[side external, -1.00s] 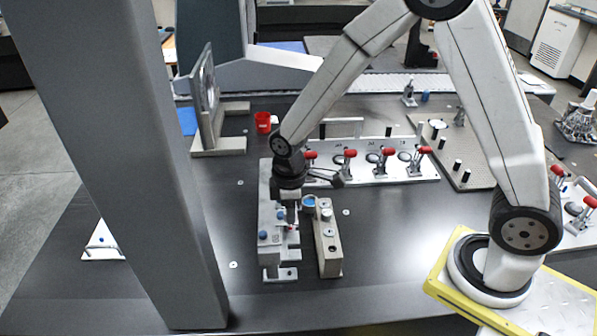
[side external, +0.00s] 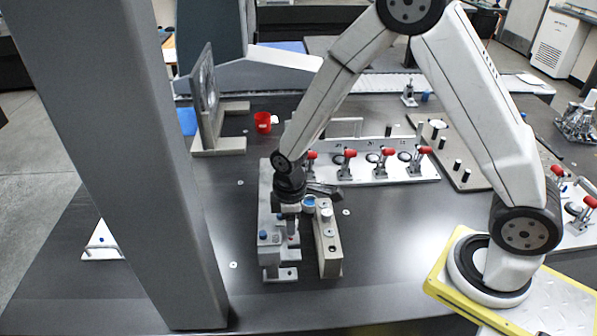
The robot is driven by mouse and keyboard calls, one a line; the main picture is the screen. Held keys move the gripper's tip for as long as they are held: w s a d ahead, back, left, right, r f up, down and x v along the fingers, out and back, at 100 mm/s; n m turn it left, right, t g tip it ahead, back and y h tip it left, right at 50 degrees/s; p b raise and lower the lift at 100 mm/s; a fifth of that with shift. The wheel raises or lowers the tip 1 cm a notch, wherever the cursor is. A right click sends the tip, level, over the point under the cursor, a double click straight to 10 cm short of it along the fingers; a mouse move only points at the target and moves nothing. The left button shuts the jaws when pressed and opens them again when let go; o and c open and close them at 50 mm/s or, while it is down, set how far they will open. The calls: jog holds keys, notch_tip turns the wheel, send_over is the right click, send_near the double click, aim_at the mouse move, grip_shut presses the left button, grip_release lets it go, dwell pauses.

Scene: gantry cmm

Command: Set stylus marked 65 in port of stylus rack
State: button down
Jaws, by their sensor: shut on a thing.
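My gripper (side external: 291,217) points down over the grey stand (side external: 268,256), which looks like the stylus rack. It is shut on a small stylus (side external: 292,240), mostly hidden by the jaws; only a small reddish and pale part shows below them. The marking 65 cannot be read at this size. A blue-topped piece (side external: 263,235) sits on the rack just left of the stylus. The port under the gripper is hidden, so I cannot tell whether the stylus is inside it or just above.
A grey block (side external: 330,262) with round ports stands close to the right. Behind are a white fixture plate (side external: 390,174) with red-handled clamps and a red cup (side external: 263,122). A thick grey column (side external: 120,150) rises at left. Table in front of the rack is clear.

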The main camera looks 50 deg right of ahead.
aim_at(291, 237)
jog(key=shift+f, duration=2.75)
jog(key=shift+f, duration=0.3)
jog(key=shift+c, duration=1.2)
grip_release()
jog(key=shift+r, duration=0.15)
jog(key=shift+r, duration=3.75)
jog(key=shift+s, duration=0.1)
